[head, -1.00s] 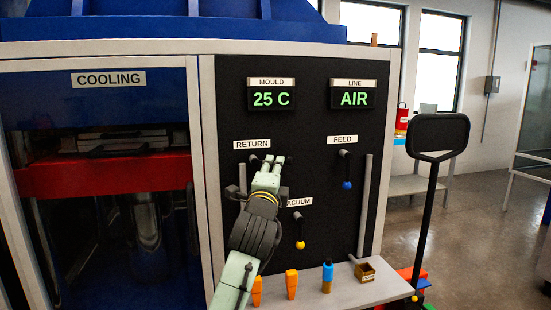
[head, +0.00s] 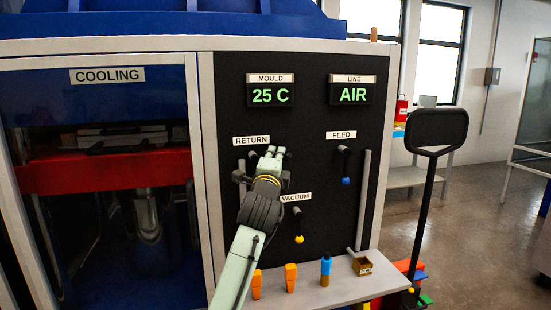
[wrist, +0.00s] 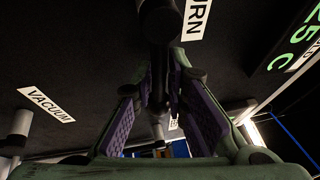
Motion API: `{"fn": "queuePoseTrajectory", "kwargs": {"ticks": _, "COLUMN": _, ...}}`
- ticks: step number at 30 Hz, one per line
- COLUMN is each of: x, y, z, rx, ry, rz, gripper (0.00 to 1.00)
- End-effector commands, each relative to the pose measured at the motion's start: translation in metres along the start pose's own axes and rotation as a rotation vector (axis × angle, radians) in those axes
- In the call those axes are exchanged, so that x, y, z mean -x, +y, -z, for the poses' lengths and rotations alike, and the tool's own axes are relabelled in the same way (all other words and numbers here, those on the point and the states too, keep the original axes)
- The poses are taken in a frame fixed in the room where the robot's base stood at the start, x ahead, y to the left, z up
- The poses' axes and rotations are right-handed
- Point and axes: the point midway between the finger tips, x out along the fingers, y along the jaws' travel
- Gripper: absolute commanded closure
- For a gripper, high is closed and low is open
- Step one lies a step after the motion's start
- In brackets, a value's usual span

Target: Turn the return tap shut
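The RETURN label (head: 252,141) is on the black panel, with the return tap (head: 253,154) below it, partly hidden behind my gripper. My gripper (head: 275,152) is at the panel, just right of the tap's visible part. In the wrist view, the two purple-padded fingers of my gripper (wrist: 164,85) stand apart. A dark, rounded tap part (wrist: 160,22) shows at the top centre, just beyond the fingertips. A dark piece lies in line with the gap; I cannot tell whether the fingers touch it. The lever's angle is hidden.
The feed tap (head: 345,165) with a blue ball end is to the right. The vacuum tap (head: 298,225) with a yellow ball end is below right. Displays read 25 C and AIR.

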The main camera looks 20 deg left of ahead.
Motion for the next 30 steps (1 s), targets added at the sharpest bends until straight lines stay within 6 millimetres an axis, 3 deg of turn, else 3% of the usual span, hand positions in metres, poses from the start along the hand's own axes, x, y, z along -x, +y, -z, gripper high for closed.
{"fn": "queuePoseTrajectory", "kwargs": {"ticks": 5, "x": 0.0000, "y": 0.0004, "z": 0.0001, "rx": 0.000, "ry": 0.000, "rz": -0.001, "gripper": 1.00}}
{"fn": "queuePoseTrajectory", "kwargs": {"ticks": 30, "x": 0.0005, "y": -0.0010, "z": 0.0009, "rx": -0.019, "ry": 0.005, "rz": -0.004, "gripper": 1.00}}
